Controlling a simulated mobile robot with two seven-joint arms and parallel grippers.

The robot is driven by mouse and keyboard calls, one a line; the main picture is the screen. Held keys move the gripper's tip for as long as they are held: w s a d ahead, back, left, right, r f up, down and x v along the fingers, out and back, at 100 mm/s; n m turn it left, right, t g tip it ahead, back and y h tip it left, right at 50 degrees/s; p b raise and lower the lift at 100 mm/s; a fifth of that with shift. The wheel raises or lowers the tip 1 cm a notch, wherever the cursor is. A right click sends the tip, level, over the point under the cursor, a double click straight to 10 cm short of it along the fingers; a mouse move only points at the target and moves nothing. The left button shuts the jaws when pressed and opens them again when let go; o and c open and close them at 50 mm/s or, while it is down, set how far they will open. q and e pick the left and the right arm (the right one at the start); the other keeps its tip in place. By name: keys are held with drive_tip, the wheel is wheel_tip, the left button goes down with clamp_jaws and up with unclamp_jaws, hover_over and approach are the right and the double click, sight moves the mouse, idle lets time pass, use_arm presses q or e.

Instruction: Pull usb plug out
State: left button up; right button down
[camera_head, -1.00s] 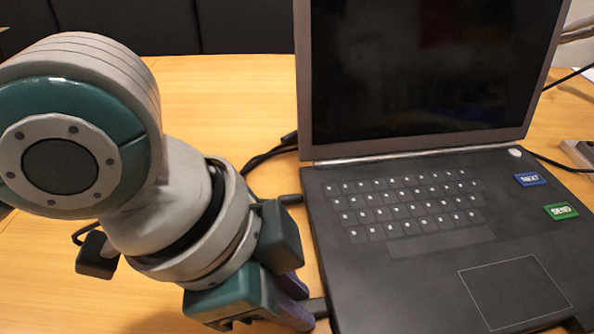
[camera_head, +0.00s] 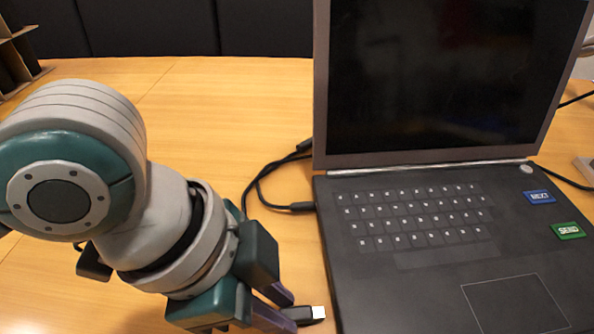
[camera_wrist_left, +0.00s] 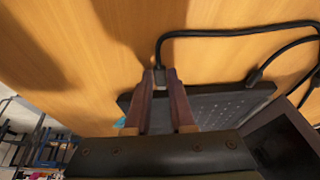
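The black USB plug (camera_head: 303,314), with a bright metal tip, is just left of the laptop's left side, with a small gap between tip and laptop (camera_head: 408,253). My left gripper (camera_head: 284,308) is shut on the plug's body, low over the table. In the left wrist view the two fingertips (camera_wrist_left: 160,80) meet around the plug (camera_wrist_left: 159,76), and its black cable runs up and to the right. My right gripper does not show.
Another black connector (camera_head: 301,207) sits at the laptop's left side, with cables (camera_head: 262,185) behind it. A blue NEXT key (camera_head: 540,196) and green SEND key (camera_head: 568,230) are on the laptop. The wooden table (camera_head: 235,110) is clear behind the arm.

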use_arm(q)
drive_tip(key=o, duration=0.4)
drive_tip(key=shift+o, duration=0.2)
drive_tip(key=p+v, duration=0.3)
drive_tip(key=v, duration=0.7)
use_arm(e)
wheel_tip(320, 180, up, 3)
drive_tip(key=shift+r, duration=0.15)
use_arm(q)
drive_tip(key=shift+d+r, duration=0.1)
